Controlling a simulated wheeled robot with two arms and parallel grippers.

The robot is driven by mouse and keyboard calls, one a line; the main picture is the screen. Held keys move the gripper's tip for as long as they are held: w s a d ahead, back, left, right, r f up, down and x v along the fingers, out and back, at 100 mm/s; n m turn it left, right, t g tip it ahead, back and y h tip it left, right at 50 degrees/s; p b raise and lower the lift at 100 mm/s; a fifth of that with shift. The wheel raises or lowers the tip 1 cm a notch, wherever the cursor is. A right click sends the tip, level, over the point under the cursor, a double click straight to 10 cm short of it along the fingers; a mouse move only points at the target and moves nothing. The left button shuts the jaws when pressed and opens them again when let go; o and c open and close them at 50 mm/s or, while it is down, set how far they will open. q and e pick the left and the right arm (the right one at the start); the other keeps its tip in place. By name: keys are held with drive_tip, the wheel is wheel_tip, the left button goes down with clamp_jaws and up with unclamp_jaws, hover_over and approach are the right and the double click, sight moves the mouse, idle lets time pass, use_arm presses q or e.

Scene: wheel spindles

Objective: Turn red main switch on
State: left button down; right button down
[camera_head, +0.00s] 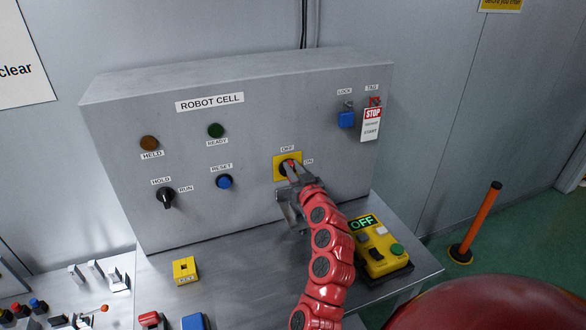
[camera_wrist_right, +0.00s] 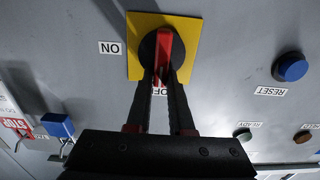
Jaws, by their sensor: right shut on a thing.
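The red main switch is a red handle (camera_wrist_right: 164,45) on a black round base over a yellow square plate (camera_head: 279,157). OFF is printed above it and ON to its right in the head view. In the wrist view the handle lies roughly in line with the OFF label, which the fingers partly cover. My right gripper (camera_head: 290,173) reaches up to the switch, its two black fingers (camera_wrist_right: 161,75) on either side of the handle, shut on it. The fingers hide part of the handle. My left gripper is not in view.
The grey ROBOT CELL panel (camera_head: 240,120) also carries a black HOLD/RUN knob (camera_head: 167,198), a blue RESET button (camera_head: 224,182), a blue padlock (camera_head: 347,120) and a STOP tag (camera_head: 371,124). A yellow pendant reading OFF (camera_head: 378,250) lies on the metal ledge right of my arm.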

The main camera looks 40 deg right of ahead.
drive_tip(key=shift+s+d+f+m+b, duration=0.1)
drive_tip(key=shift+d+f+m+b, duration=0.5)
drive_tip(key=shift+m, duration=2.35)
drive_tip(key=shift+s+d+f+m+b, duration=0.2)
drive_tip(key=shift+m+b, duration=0.75)
drive_tip(key=shift+m, duration=2.05)
drive_tip(key=shift+s+d+f+m+b, duration=0.1)
drive_tip(key=shift+d+f+m+b, duration=0.5)
drive_tip(key=shift+m, duration=2.35)
drive_tip(key=shift+a+r, duration=0.2)
drive_tip(key=c, duration=0.8)
unclamp_jaws()
